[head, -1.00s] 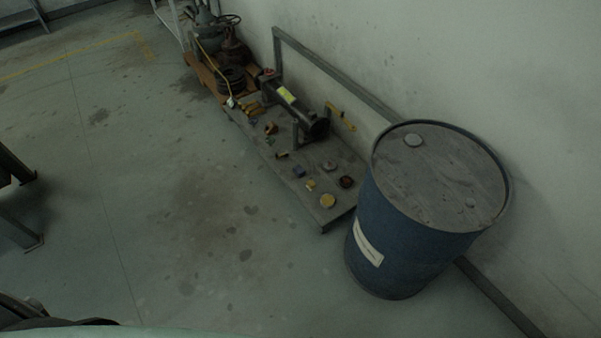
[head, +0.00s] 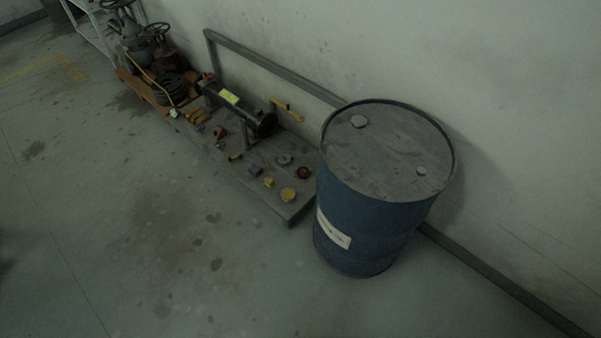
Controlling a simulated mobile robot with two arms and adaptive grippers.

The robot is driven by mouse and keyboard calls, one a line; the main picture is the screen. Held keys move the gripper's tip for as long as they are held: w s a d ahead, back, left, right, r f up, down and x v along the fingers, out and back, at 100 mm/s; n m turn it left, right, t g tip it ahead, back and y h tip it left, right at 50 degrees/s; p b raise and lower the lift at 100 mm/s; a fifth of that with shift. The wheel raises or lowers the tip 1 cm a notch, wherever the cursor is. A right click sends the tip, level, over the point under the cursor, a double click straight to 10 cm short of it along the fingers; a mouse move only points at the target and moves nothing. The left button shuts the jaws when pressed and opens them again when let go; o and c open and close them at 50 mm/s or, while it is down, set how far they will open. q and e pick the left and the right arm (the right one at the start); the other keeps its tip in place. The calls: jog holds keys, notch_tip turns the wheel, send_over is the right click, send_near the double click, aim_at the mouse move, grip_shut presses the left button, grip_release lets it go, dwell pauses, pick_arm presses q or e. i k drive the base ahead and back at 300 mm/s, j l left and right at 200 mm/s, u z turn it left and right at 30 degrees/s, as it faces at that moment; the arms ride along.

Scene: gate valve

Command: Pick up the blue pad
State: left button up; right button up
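A small blue block-like thing (head: 255,171), which may be the blue pad, lies on the low grey platform (head: 290,212) along the wall. It is near the platform's front edge, beside a small yellow piece (head: 268,182). It is too small and dim to make out its exact shape. Neither of my grippers shows in the head view.
A large blue drum (head: 365,235) stands at the platform's right end. A dark cylinder on a stand (head: 240,105), a round yellow piece (head: 288,195) and a red piece (head: 303,172) are on the platform. Valves (head: 140,45) stand farther back. The floor in front is clear.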

aim_at(254, 169)
jog(key=i+j+z, duration=0.15)
jog(key=z, duration=0.5)
jog(key=i+j+z, duration=0.15)
jog(key=j, duration=0.25)
jog(key=i+j+z, duration=0.15)
jog(key=j, duration=0.25)
jog(key=i+j+z, duration=0.15)
jog(key=j, duration=0.25)
jog(key=i+j+z, duration=0.15)
jog(key=j, duration=0.25)
jog(key=j+z, duration=0.15)
jog(key=j, duration=0.3)
jog(key=i, duration=0.05)
